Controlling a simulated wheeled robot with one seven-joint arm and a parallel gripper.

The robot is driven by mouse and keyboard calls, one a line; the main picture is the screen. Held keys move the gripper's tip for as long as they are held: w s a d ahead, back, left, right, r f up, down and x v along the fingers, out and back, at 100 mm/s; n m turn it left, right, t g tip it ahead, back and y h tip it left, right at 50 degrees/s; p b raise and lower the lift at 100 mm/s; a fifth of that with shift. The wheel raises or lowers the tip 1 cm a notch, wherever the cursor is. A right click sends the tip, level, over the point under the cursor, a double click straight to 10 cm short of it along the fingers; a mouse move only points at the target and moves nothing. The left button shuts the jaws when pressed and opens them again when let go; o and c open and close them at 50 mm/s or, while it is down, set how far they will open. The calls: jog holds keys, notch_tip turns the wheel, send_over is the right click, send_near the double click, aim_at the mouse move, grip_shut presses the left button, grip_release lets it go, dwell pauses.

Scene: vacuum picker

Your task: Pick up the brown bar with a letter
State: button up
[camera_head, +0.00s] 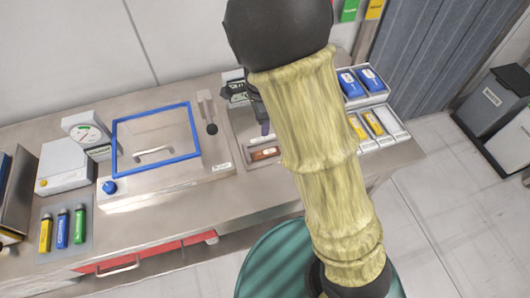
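The brown bar (265,153) lies flat in a light tray on the bench, just left of my sleeved arm. It has a light mark on its top, too small to read. A dark slim part with a purplish lower end (265,128) shows just above the bar, beside my arm. I cannot tell whether it is part of my gripper or a tool. My arm, in a yellow sleeve with a black joint at the top, hides most of that area. My gripper's fingers cannot be made out.
A clear-lidded box with a blue frame (154,138) stands left of the tray, with a gauge (86,130) further left. Yellow, blue and green cylinders (62,230) lie at the front left. Bins with blue and yellow packs (370,78) stand right of my arm.

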send_over(262, 153)
notch_tip(262, 153, down, 10)
jog(key=shift+s+f, duration=0.1)
jog(key=shift+s, duration=0.05)
jog(key=shift+p, duration=0.35)
notch_tip(262, 153, down, 5)
jog(key=shift+f+p, duration=0.1)
jog(key=shift+p, duration=0.45)
jog(key=shift+c, duration=0.2)
jog(key=c, duration=0.8)
notch_tip(262, 153, up, 10)
jog(key=shift+r+b, duration=0.1)
jog(key=shift+b, duration=0.4)
